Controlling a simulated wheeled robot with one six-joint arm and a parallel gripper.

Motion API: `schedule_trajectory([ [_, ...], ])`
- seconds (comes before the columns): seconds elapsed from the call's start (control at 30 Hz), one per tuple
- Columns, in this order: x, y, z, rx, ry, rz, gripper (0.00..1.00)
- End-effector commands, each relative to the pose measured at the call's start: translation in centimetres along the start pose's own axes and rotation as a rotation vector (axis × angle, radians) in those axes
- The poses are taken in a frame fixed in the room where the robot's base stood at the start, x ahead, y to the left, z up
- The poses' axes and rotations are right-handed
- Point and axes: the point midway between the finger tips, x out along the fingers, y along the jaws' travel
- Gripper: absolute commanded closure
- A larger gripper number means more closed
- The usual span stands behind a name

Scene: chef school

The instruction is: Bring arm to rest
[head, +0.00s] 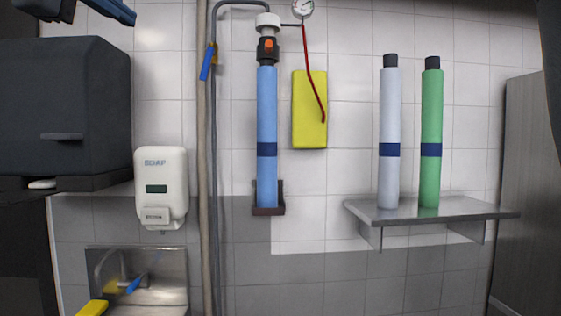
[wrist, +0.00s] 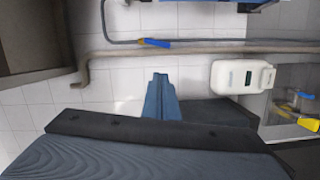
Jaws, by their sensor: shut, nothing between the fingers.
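My gripper (wrist: 162,98) shows in the wrist view, its blue fingers together and nothing between them. It is in front of the tiled wall and appears clear of everything around it. In the head view, dark blue parts that look like my arm show at the top left edge; the fingertips cannot be made out there.
A blue cylinder (head: 267,130) stands in a wall bracket below a valve and gauge. White (head: 389,140) and green (head: 431,140) cylinders stand on a metal shelf (head: 430,214). A dark box (head: 75,110), soap dispenser (head: 161,188) and sink (head: 165,297) are left.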

Motion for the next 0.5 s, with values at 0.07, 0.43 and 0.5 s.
schedule_trajectory([
  [0.07, -0.1, 0.0, -0.1, 0.000, 0.002, 0.000, 1.00],
  [0.43, 3.8, -4.8, 1.5, -0.047, -0.027, -0.088, 1.00],
  [0.5, 4.8, -6.1, 2.2, -0.059, -0.037, -0.113, 1.00],
])
